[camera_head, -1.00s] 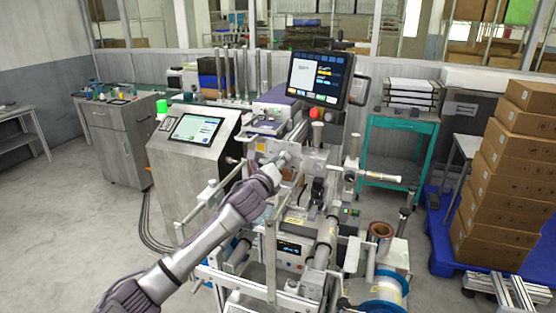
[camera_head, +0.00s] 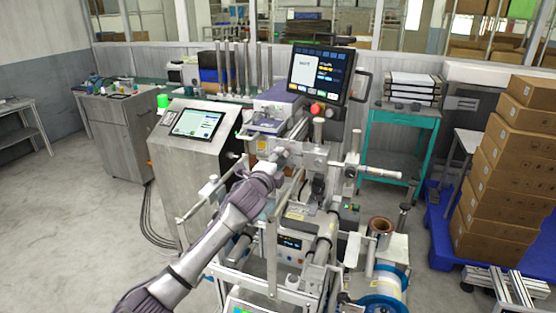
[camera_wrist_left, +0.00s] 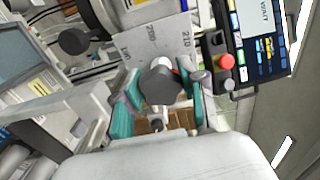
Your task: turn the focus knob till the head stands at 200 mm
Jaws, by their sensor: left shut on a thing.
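The focus knob (camera_wrist_left: 160,86), dark grey and lobed, shows in the left wrist view between the teal fingers of my left gripper (camera_wrist_left: 158,108). The gripper is shut on it. In the head view my left gripper (camera_head: 277,163) reaches the middle of the machine and mostly hides the knob. A grey scale plate (camera_wrist_left: 150,42) with printed numbers, 210 among them, lies just beyond the knob. A small red mark shows beside the knob, partly covered, and I cannot tell the exact reading. My right gripper is not in view.
A monitor (camera_head: 319,76) with a red button stands above the machine. A grey cabinet with a touch screen (camera_head: 196,123) stands to the left. Posts and rollers crowd around my left arm. A teal cart (camera_head: 400,121) and stacked boxes (camera_head: 505,170) are at the right.

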